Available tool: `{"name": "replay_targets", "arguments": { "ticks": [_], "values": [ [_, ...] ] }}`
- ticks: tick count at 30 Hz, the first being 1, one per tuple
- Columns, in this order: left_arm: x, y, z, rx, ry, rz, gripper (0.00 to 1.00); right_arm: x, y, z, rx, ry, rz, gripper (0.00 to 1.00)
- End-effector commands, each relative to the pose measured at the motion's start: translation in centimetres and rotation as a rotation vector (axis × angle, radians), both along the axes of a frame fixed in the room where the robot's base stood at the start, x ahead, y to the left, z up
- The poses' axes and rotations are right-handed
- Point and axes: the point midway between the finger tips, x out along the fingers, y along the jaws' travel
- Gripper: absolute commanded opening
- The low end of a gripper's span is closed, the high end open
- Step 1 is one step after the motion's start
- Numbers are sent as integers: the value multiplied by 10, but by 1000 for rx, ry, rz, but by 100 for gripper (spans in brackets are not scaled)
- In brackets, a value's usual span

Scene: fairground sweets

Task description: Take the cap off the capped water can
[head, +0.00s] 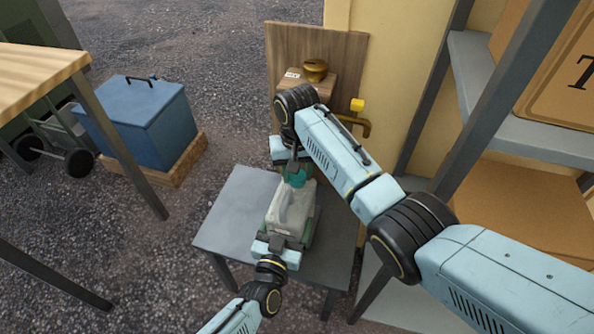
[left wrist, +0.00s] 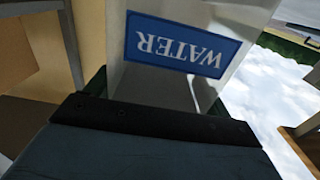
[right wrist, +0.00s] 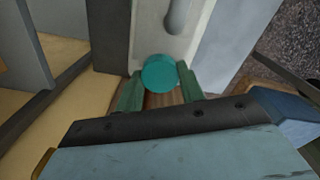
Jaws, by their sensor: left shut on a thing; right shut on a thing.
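The pale grey water can (head: 292,205) stands on a small grey table (head: 233,215). Its blue WATER label (left wrist: 187,45) shows in the left wrist view. My left gripper (head: 283,238) is shut on the can body at the near side. The round teal cap (head: 296,180) is at the can's far end, under my right gripper (head: 296,170). In the right wrist view the cap (right wrist: 158,73) sits between the two green fingers, which are shut on it. I cannot tell whether the cap is still seated on the can; its underside is hidden.
A metal shelf rack (head: 520,110) is close on the right. A blue cooler box (head: 140,120) stands at left. Gravel ground lies open between.

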Motion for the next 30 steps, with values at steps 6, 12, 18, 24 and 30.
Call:
{"name": "replay_targets", "arguments": {
  "ticks": [6,12,18,24,30],
  "values": [
    [0,0,-1,1,2,0,18,0,0,3,0,-1,-1,11],
    [0,0,-1,1,2,0,18,0,0,10,0,-1,-1,11],
    [0,0,-1,1,2,0,18,0,0,17,0,0,-1,11],
    [0,0,-1,1,2,0,18,0,0,22,0,-1,-1,11],
    [0,0,-1,1,2,0,18,0,0,22,0,0,-1,11]
  ]
}}
